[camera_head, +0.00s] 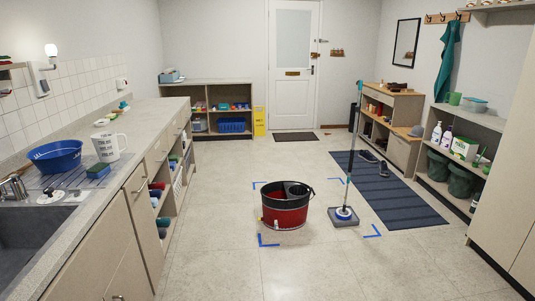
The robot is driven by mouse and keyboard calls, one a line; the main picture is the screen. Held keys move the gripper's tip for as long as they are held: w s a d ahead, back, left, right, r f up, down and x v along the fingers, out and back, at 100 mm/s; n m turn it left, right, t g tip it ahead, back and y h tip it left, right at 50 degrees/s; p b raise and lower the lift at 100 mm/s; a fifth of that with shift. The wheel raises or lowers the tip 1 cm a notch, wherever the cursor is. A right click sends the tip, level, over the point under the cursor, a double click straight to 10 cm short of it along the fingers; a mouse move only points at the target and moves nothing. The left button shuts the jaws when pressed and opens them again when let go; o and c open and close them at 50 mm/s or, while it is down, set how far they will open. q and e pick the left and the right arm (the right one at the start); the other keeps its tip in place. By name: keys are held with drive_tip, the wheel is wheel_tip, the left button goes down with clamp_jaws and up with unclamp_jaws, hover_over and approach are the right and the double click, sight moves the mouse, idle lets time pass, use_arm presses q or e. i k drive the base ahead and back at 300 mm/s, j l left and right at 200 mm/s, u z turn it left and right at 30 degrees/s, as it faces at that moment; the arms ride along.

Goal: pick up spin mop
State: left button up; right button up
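The spin mop (349,165) stands upright and slightly tilted on the floor ahead of me, right of centre. Neither of my grippers is in view.
Blue tape corners (268,240) mark the floor around the bucket and mop. A dark striped rug (388,190) lies to the right, with shoes on it. A counter (125,130) runs along the left, shelves (462,170) along the right. Floor in front is clear.

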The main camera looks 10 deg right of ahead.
sight(356, 118)
drive_tip(key=i+z, duration=0.1)
drive_tip(key=i, duration=0.8)
drive_tip(key=i+j, duration=0.1)
drive_tip(key=i, duration=0.75)
drive_tip(key=i+j+z, duration=0.15)
drive_tip(key=i, duration=0.75)
